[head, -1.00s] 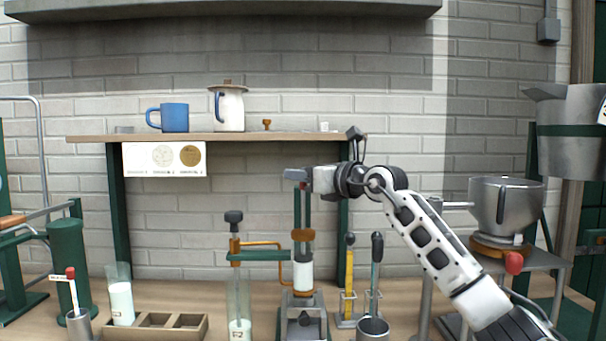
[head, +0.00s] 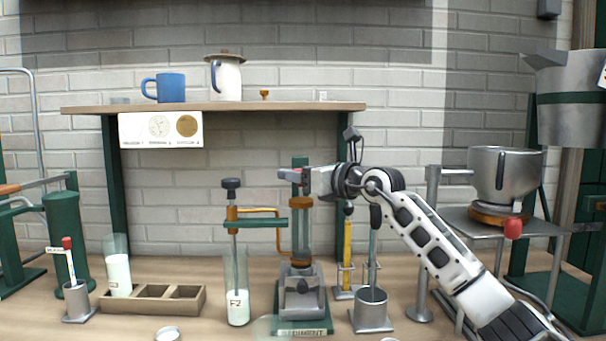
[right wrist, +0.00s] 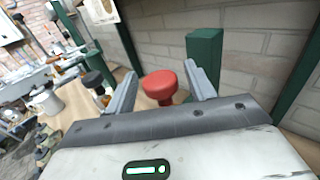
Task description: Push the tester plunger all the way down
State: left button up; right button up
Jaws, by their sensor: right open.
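The tester (head: 301,284) stands on the bench, with a "SEDIMENT" plate at its foot, a green post (head: 300,162) and a brown-orange cylinder. Its plunger's red knob (right wrist: 160,84) shows in the right wrist view between the two fingers of my right gripper (right wrist: 160,88). The fingers are open, with a gap on each side of the knob. In the head view my right gripper (head: 290,176) is at the tester's top, just above the brown collar (head: 300,203), and largely hides the knob. Contact under the palm cannot be seen. My left gripper is out of view.
A black-knobbed plunger (head: 231,184) over a glass tube (head: 237,290) stands close left of the tester. A metal cup (head: 371,308) and upright tools stand right. A shelf (head: 215,107) with a blue mug (head: 171,87) is behind. A steel pot (head: 500,175) is far right.

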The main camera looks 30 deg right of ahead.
jog(key=shift+s+d, duration=0.2)
jog(key=shift+s, duration=0.3)
pick_arm(q)
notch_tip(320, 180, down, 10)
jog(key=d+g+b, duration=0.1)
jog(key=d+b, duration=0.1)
jog(key=b, duration=0.6)
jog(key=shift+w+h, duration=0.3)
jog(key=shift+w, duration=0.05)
pick_arm(e)
jog(key=v, duration=1.5)
jog(key=shift+a, duration=0.2)
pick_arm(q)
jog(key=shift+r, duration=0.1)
